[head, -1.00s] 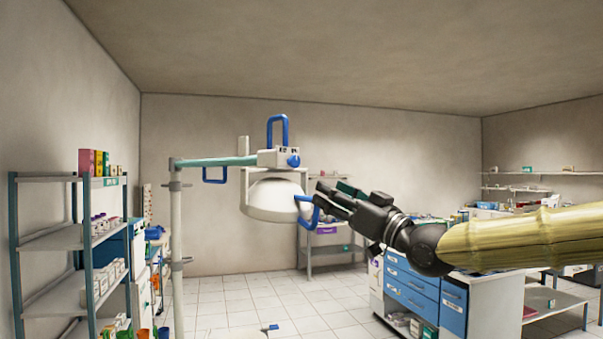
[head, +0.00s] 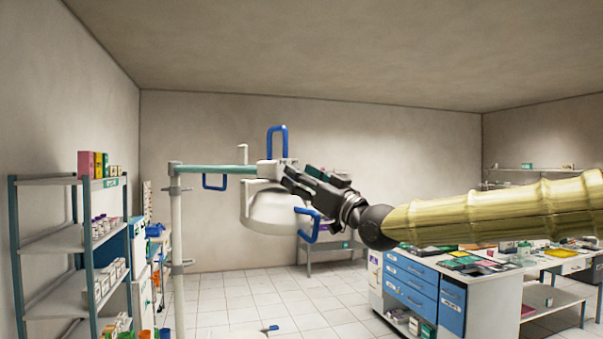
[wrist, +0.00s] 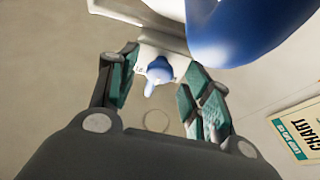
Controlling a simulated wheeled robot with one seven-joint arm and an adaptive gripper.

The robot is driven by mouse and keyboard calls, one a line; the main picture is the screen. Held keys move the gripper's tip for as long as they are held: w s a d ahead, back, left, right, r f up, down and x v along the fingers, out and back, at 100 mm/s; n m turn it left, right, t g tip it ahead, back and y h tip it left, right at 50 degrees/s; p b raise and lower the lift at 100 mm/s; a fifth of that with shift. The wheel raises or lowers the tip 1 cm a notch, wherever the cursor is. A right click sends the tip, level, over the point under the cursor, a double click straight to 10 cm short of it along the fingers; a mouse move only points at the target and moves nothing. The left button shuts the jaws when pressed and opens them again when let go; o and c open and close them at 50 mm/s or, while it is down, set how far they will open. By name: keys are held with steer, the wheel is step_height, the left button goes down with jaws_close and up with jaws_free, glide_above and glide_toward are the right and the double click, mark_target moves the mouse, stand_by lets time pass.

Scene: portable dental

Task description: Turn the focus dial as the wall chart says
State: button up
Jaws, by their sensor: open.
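The focus dial (wrist: 159,70) is a small blue knob with a pointed lever on the pale lamp housing (head: 265,170). In the wrist view it lies between my gripper's two teal-padded fingers, with space on both sides. My gripper (head: 289,176) is open and empty at the right side of the housing in the head view, where it hides the dial. The white lamp head (head: 268,208) hangs just below. Part of the wall chart (wrist: 298,132) shows at the right edge of the wrist view, turned sideways; only its heading is readable, not its instruction.
A blue loop handle (head: 278,135) rises above the housing; a large blue curve, likely this handle, is close in the wrist view. Another blue handle (head: 309,226) is at the lamp's right. A teal arm (head: 215,170) joins a white pole (head: 176,240).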

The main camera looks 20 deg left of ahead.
steer(key=shift+w+a, duration=0.1)
steer(key=shift+a, duration=0.05)
steer(key=c, duration=1)
steer(key=shift+c, duration=0.2)
steer(key=shift+n, duration=0.3)
steer(key=n+g+y+b, duration=0.1)
steer(key=n+g, duration=0.1)
steer(key=n, duration=0.1)
steer(key=shift+w+r, duration=0.1)
steer(key=n+g, duration=0.2)
steer(key=n, duration=0.2)
steer(key=n+g, duration=0.1)
steer(key=n, duration=0.2)
steer(key=shift+w+r+n+g, duration=0.1)
steer(key=shift+n+g, duration=0.3)
steer(key=shift+d, duration=0.2)
